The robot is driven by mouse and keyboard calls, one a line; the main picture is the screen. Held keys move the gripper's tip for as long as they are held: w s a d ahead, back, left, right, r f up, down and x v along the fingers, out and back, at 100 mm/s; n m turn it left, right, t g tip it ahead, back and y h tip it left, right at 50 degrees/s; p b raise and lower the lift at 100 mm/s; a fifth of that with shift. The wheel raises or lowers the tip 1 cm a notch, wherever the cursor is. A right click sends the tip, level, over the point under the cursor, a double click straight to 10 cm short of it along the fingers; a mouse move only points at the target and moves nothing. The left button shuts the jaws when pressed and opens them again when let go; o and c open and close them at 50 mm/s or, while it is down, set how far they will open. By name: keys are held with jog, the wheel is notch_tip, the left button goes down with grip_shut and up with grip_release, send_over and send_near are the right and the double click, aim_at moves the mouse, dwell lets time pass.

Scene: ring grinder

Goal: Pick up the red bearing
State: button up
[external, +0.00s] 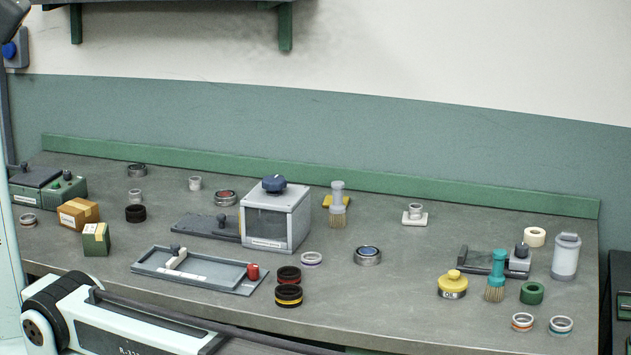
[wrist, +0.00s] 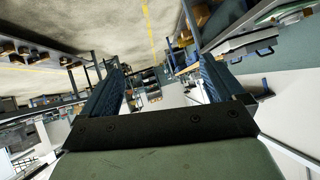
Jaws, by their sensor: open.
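A low round bearing with a grey rim and red centre (external: 225,198) lies flat on the workbench (external: 400,312) in the external view, left of the grey box. A similar bearing with a blue centre (external: 368,256) lies farther right. A black ring with a red band (external: 289,274) sits just behind a black ring with a yellow band (external: 288,296). My gripper (wrist: 163,82) shows in the wrist view with its two dark blue fingers wide apart and nothing held between them. The wrist view looks across the room, and I cannot make out the red bearing there.
A grey box with a blue knob (external: 276,218) stands mid-bench. A long grey tray (external: 205,280) lies in front of it. The bench's centre-right front is clear.

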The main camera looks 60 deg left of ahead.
jog(key=w+a+r+n+t+y, duration=0.1)
jog(key=w+a+r+n, duration=0.25)
jog(key=w+a, duration=0.55)
jog(key=w+a+r+n+y, duration=0.1)
jog(key=w+a+r+n, duration=0.25)
jog(key=w+a, duration=0.5)
jog(key=w+a+r+n+t, duration=0.1)
jog(key=w+a+r+n, duration=0.2)
jog(key=w+a+n, duration=0.55)
jog(key=w+a+r+n+y, duration=0.1)
jog(key=w+a+r+n, duration=0.15)
jog(key=a, duration=1.15)
jog(key=w+a+r+n+y, duration=0.1)
jog(key=w+a+n+y, duration=0.15)
jog(key=a, duration=1.25)
jog(key=w+a+r+n+y, duration=0.1)
jog(key=w+a+n, duration=0.15)
jog(key=a, duration=1.15)
jog(key=s+a+f+n+g, duration=0.1)
jog(key=s+a+g, duration=0.2)
jog(key=a, duration=1.6)
jog(key=n+g, duration=0.4)
jog(key=g, duration=0.4)
send_over(225, 194)
jog(key=f, duration=0.1)
jog(key=shift+h, duration=0.35)
jog(key=f, duration=0.8)
jog(key=shift+w, duration=0.2)
jog(key=shift+s+f, duration=0.15)
jog(key=shift+f, duration=2.45)
